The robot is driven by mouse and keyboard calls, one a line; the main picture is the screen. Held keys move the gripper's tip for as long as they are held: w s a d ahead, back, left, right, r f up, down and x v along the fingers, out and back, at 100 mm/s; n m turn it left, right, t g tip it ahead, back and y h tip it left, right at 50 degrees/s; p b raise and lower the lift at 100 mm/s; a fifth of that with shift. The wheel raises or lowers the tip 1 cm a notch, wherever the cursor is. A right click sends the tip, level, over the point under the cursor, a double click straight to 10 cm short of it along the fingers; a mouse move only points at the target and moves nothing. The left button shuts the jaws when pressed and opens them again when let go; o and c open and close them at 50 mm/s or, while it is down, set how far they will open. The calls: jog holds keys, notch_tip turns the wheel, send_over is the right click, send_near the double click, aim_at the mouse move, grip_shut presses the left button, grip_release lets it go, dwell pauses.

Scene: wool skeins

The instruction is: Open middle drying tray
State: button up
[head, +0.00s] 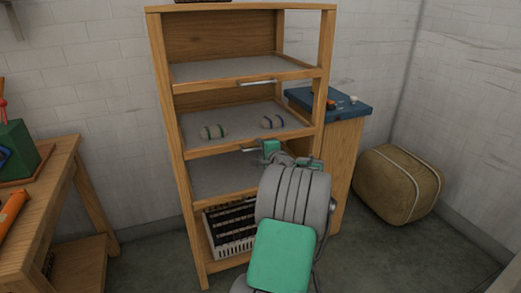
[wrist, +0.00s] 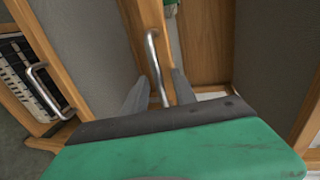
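In the head view my gripper (head: 265,150) is at this front edge, right of centre, partly hidden by my arm. In the wrist view my gripper (wrist: 160,92) has its two grey fingers apart, with the handle's bar between them. Contact with the bar cannot be told. The tray looks pushed in.
An upper tray (head: 225,70) with its own handle (head: 257,83) is above. A lower tray (head: 220,175) is below, its handle (wrist: 45,90) showing in the wrist view. A white crate (head: 230,240) stands at the rack's bottom. A wooden table (head: 50,185) is left; a tan pouf (head: 398,185) is right.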

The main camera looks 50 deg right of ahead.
grip_shut()
dwell(1.4)
